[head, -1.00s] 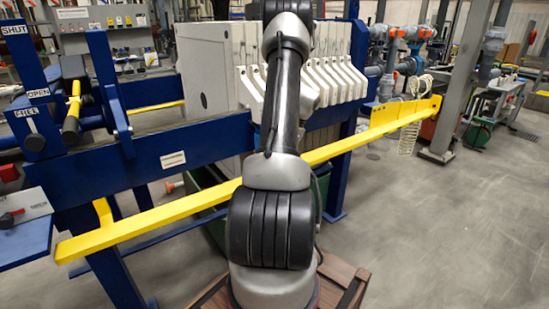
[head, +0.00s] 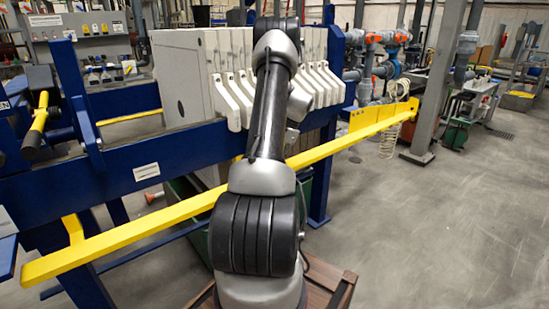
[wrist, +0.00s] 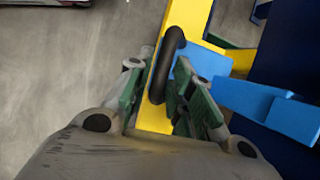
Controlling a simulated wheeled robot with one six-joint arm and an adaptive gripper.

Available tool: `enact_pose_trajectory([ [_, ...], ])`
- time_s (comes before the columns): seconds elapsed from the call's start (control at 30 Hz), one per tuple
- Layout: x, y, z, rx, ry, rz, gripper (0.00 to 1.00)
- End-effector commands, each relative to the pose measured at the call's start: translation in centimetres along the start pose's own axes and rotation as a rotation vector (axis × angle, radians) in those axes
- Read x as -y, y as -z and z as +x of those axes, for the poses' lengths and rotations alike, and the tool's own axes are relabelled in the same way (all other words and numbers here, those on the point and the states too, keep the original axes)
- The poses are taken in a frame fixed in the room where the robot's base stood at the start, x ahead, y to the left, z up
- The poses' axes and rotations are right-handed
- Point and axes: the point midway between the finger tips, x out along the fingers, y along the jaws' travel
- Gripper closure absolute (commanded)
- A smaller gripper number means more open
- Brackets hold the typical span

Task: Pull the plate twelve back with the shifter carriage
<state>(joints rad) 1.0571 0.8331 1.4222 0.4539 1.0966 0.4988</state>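In the head view, white filter plates (head: 322,84) with slanted handles stand in a row on the blue press frame (head: 150,172), right of a thick white end block (head: 180,82). I cannot tell which is plate twelve. A long yellow rail (head: 150,230) runs along the press front. In the wrist view, a black curved handle (wrist: 167,65) stands over the yellow rail (wrist: 186,18), beside a blue part (wrist: 186,72). My gripper (wrist: 160,88) is open, with green-padded fingers apart and the handle between or just beyond them. My arm hides the gripper in the head view.
A blue bar (wrist: 265,108) lies close to the right of my gripper in the wrist view. A yellow bracket (head: 380,115) sits near the rail's right end, close to a grey post (head: 436,85). The floor (head: 440,230) at right is clear.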

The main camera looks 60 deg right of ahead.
Motion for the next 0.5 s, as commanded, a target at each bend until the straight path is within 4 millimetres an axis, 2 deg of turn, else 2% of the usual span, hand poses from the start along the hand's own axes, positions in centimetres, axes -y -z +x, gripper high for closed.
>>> enact_pose_trajectory([
  [0.37,0.1,0.0,-0.2,-0.001,0.002,-0.003,0.63],
  [0.5,0.1,0.0,-1.6,-0.002,0.003,-0.003,0.63],
])
